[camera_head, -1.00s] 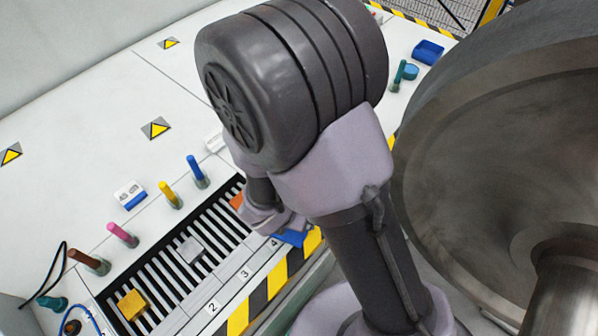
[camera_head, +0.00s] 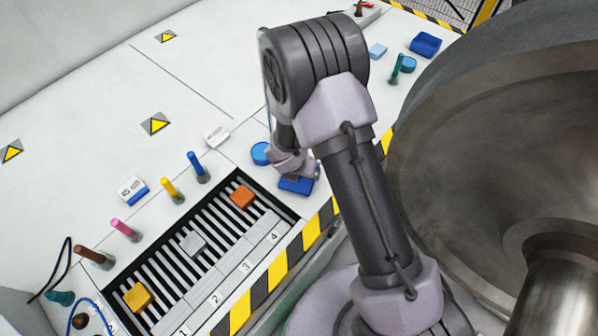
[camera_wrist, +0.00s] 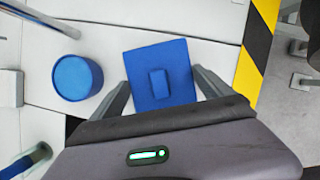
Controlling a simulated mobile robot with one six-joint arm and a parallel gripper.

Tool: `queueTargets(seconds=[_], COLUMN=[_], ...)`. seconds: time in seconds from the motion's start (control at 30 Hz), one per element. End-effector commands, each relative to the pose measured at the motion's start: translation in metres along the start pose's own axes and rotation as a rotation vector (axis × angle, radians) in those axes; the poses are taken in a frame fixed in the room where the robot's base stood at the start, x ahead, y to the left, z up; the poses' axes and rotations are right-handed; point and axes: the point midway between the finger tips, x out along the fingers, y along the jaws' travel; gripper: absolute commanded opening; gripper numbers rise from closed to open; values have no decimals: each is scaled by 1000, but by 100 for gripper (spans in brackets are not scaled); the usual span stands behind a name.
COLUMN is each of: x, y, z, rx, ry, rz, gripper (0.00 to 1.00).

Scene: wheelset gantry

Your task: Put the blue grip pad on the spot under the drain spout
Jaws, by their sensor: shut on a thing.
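The blue grip pad (camera_head: 296,186) is a flat square with a small raised block in its middle. The wrist view shows the pad (camera_wrist: 178,55) between my two fingers. My gripper (camera_head: 294,172) is shut on its sides, and the wrist view shows both fingers (camera_wrist: 160,82) at its edges. In the head view the pad is near the far right end of the slotted grille (camera_head: 214,216). I cannot tell whether it touches the surface. I cannot surely pick out the drain spout or the spot under it.
A round blue block (camera_head: 261,153) stands just left of my gripper, also in the wrist view (camera_wrist: 77,78). Orange (camera_head: 242,195), grey (camera_head: 192,243) and yellow (camera_head: 138,297) blocks sit on the grille. Several coloured pegs line its left. A large wheel (camera_head: 480,150) stands right.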

Motion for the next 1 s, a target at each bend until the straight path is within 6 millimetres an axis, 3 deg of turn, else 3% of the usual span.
queueTargets(seconds=[0.33,0.37,0.4,0.7,1.0], x=[5,5,4,-4,-88], y=[0,0,0,0,1], z=[-2,-2,-2,1,2], rx=[1,1,1,1,1], ry=[-1,-1,-1,-1,-3], rz=[1,0,0,1,2], gripper=[44,92,100,100,100])
